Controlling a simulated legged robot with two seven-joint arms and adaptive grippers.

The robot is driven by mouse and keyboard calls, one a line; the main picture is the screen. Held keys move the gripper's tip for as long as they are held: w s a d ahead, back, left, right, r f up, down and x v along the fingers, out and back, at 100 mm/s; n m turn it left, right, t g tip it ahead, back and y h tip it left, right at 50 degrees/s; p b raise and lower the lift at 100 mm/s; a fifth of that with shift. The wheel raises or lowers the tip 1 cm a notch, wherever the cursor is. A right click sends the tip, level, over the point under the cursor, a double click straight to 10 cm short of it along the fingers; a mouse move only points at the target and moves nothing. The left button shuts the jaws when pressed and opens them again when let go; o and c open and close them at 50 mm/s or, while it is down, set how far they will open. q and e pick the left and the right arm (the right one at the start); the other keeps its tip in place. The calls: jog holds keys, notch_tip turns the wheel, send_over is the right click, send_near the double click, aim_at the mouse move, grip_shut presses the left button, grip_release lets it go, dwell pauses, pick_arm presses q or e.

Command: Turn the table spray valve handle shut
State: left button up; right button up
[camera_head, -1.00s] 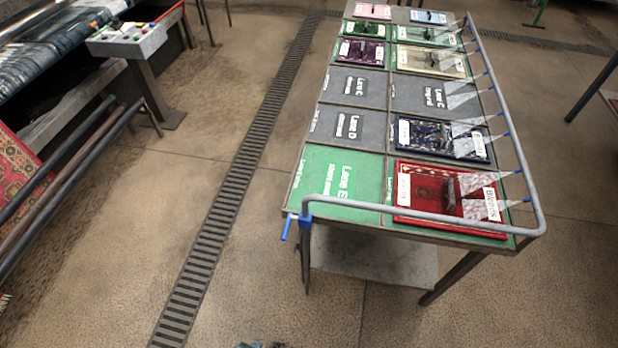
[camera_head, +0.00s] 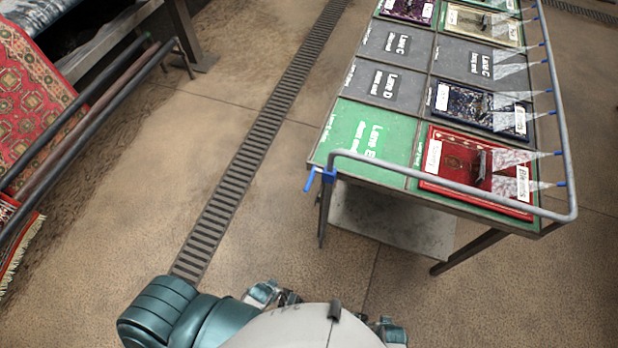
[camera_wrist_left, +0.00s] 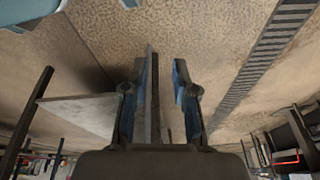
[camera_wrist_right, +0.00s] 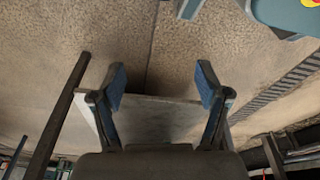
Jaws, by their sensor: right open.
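The blue valve handle (camera_head: 309,181) hangs tilted down beside a blue valve body (camera_head: 328,176) at the near left corner of the table (camera_head: 345,172). A grey spray pipe (camera_head: 450,187) runs from the valve along the table's near and right edges. Its blue nozzles (camera_head: 561,184) give white fans of spray. My left gripper (camera_wrist_left: 161,65) is partly open, with a grey post-like part visible between its fingers; I cannot tell its distance. My right gripper (camera_wrist_right: 160,80) is open and empty. Neither wrist view clearly shows the handle. Both hands are low in the head view, apart from the valve.
A red rug (camera_head: 507,172) and a blue rug (camera_head: 470,108) lie on the table under the spray. A grey lower shelf (camera_head: 390,222) and dark table legs (camera_head: 323,215) are below. A floor drain (camera_head: 245,150) crosses open floor at left. A rack with rugs (camera_head: 60,75) stands far left.

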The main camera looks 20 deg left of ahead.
pick_arm(q)
jog(key=w+d+r+t+b, duration=0.3)
jog(key=w+r+t+b, duration=0.15)
jog(key=w+r, duration=0.4)
jog(key=t+b, duration=0.4)
jog(key=t, duration=0.6)
send_near(313, 172)
jog(key=w, duration=0.3)
jog(key=w+f, duration=0.1)
jog(key=w, duration=0.2)
jog(key=shift+f, duration=0.1)
jog(key=shift+w, duration=0.55)
pick_arm(e)
jog(key=w+a+r+t, duration=0.1)
jog(key=w+r, duration=0.4)
jog(key=r, duration=0.5)
jog(key=w+a+r+t+y, duration=0.1)
jog(key=w+r+t, duration=0.2)
jog(key=r, duration=0.6)
jog(key=shift+w+a+r+t, duration=0.15)
jog(key=shift+w+r+t, duration=0.25)
jog(key=shift+w, duration=0.45)
pick_arm(q)
grip_shut()
pick_arm(e)
jog(key=shift+w, duration=0.1)
